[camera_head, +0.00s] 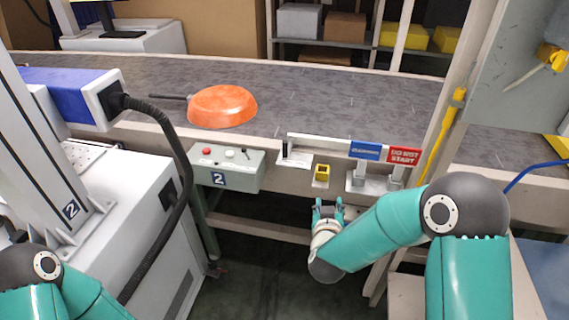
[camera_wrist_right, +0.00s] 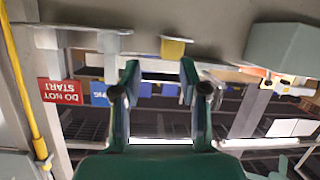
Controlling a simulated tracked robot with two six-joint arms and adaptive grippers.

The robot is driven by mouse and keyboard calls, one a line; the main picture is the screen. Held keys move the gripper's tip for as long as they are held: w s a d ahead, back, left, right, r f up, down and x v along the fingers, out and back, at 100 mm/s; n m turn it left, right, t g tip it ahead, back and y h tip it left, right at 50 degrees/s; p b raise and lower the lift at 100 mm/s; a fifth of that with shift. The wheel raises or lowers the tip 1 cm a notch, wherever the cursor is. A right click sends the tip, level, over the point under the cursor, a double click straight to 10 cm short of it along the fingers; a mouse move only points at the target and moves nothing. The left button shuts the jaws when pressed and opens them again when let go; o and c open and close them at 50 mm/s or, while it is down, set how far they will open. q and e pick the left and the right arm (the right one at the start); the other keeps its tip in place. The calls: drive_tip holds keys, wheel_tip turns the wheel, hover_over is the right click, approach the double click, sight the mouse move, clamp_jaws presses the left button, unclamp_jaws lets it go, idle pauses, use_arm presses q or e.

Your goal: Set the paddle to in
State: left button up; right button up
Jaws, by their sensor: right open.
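A small yellow block (camera_head: 321,173), which looks like the paddle's handle, sits at the conveyor's front edge below a long white bar (camera_head: 330,144). I cannot tell from its look whether the paddle is in or out. My right gripper (camera_head: 328,204) is open and empty, just below and in front of the yellow block. In the right wrist view, which is upside down, the yellow block (camera_wrist_right: 173,48) shows beyond the open fingers (camera_wrist_right: 160,78), apart from them. My left arm shows at the lower left; its gripper is out of view.
An orange pan (camera_head: 222,106) lies on the grey conveyor belt (camera_head: 330,95). A control box (camera_head: 229,168) with buttons and a small lever stands left of the yellow block. Blue (camera_head: 365,150) and red "DO NOT START" signs (camera_head: 404,156) stand to the right. A yellow cable (camera_head: 441,140) runs along a post.

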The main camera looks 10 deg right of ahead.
drive_tip(key=w+a+r+m+t+b, duration=0.1)
drive_tip(key=w+a+r+t+b, duration=0.15)
drive_tip(key=a+r+b, duration=0.3)
drive_tip(key=t+y+b, duration=0.1)
drive_tip(key=t+b, duration=0.1)
approach(285, 148)
use_arm(q)
wheel_tip(285, 148, down, 9)
drive_tip(key=shift+p, duration=0.45)
use_arm(e)
drive_tip(key=shift+n, duration=0.3)
drive_tip(key=w, duration=0.3)
drive_tip(key=w+d, duration=0.1)
drive_tip(key=w, duration=0.3)
drive_tip(key=w+d, duration=0.1)
drive_tip(key=w, duration=0.3)
drive_tip(key=shift+d+r, duration=0.15)
drive_tip(key=shift+r, duration=0.1)
drive_tip(key=shift+s, duration=0.1)
clamp_jaws()
